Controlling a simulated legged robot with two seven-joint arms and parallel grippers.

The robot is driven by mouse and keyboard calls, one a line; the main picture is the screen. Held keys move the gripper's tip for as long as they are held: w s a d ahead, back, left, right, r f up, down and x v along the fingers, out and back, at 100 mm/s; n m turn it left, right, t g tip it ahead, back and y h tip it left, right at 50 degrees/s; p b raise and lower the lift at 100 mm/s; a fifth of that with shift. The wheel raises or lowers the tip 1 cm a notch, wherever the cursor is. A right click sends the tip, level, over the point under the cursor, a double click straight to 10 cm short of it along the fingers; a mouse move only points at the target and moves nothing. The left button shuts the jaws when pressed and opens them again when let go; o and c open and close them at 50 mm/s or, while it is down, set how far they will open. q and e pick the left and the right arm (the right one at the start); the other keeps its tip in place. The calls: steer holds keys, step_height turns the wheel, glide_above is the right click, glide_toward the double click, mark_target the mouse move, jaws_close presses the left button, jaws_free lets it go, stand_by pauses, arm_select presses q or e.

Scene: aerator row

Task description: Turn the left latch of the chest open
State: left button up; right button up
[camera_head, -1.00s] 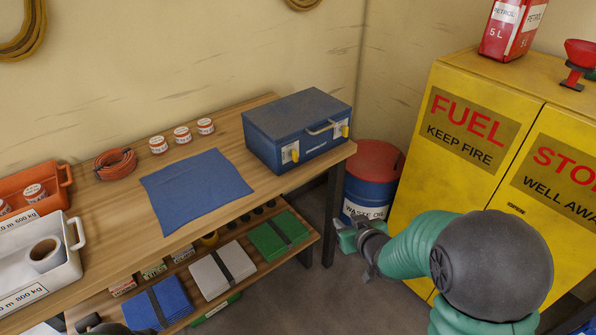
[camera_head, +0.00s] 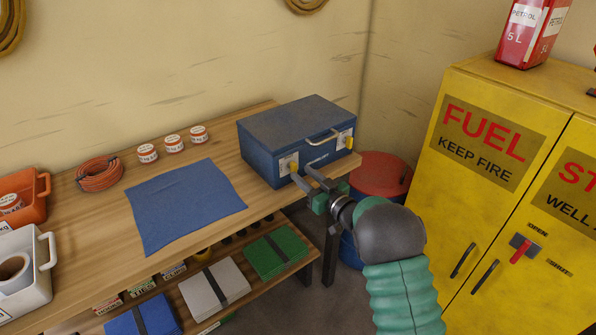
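The blue chest (camera_head: 296,137) stands shut at the right end of the wooden bench, with a handle (camera_head: 322,137) on its front. Its left latch (camera_head: 288,164) is a pale plate with a yellow tab, partly hidden by a gripper finger. Its right latch (camera_head: 346,140) has a yellow tab too. My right gripper (camera_head: 302,174) is in front of the chest at the left latch. Its two dark fingers are apart, with nothing seen between them. I cannot tell if a finger touches the latch. My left gripper is not in view.
A blue cloth (camera_head: 184,203) lies on the bench (camera_head: 100,233), with tins and an orange hose coil (camera_head: 99,173) behind it. A red-topped drum (camera_head: 380,174) stands right of the bench. A yellow fuel cabinet (camera_head: 440,195) is at the right.

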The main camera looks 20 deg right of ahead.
mark_target(296, 170)
steer(key=x, duration=0.3)
steer(key=shift+a, duration=0.4)
steer(key=shift+d, duration=0.2)
jaws_close()
